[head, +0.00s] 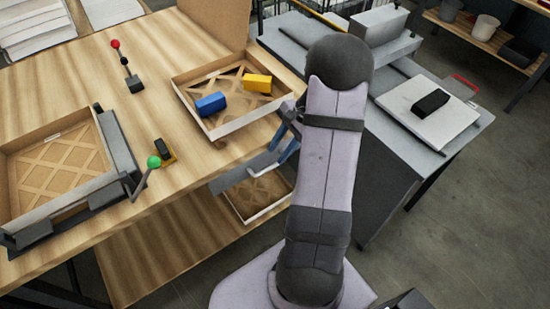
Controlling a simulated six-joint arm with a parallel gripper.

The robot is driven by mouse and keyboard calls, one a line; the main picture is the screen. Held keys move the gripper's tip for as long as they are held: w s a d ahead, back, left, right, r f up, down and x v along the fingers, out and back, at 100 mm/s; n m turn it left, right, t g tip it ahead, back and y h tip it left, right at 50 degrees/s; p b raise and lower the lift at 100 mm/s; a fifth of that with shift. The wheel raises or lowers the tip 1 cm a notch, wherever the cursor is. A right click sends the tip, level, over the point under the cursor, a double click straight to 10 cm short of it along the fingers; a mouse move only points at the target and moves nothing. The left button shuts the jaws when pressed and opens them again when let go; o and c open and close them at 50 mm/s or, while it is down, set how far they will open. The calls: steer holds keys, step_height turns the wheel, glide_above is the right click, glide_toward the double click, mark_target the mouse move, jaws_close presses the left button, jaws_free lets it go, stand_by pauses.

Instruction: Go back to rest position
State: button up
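My arm rises in the middle of the head view, and its upper link hides part of what lies behind it. My gripper (268,163) shows only partly, left of that link. It hangs near the front edge of the wooden table (190,60), just in front of an open cardboard box (238,122). I see nothing clearly held in it, but its fingers are too small and covered to judge. The box holds a blue block (211,104) and a yellow block (257,83), both apart from my gripper.
An empty cardboard box (60,165) sits in a dark fixture at left. A green-knobbed lever (153,162) and a red-knobbed lever (116,45) stand up from the table. Another box (262,205) lies lower down. A grey bench (400,145) with a scale-like plate (425,115) stands right.

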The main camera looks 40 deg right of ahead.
steer(key=shift+v, duration=0.85)
steer(key=s+a+r+n+g+h, duration=0.1)
steer(key=s+a+n+h, duration=0.1)
steer(key=s+a+n, duration=0.4)
steer(key=s+a+r+n+g+h, duration=0.1)
steer(key=s+a+r+n+h, duration=0.1)
steer(key=s+a+n, duration=0.4)
steer(key=a+n, duration=0.5)
steer(key=a, duration=0.3)
steer(key=shift+s+a+r+h, duration=0.2)
steer(key=shift+s+r+h, duration=0.05)
steer(key=shift+r+h, duration=0.05)
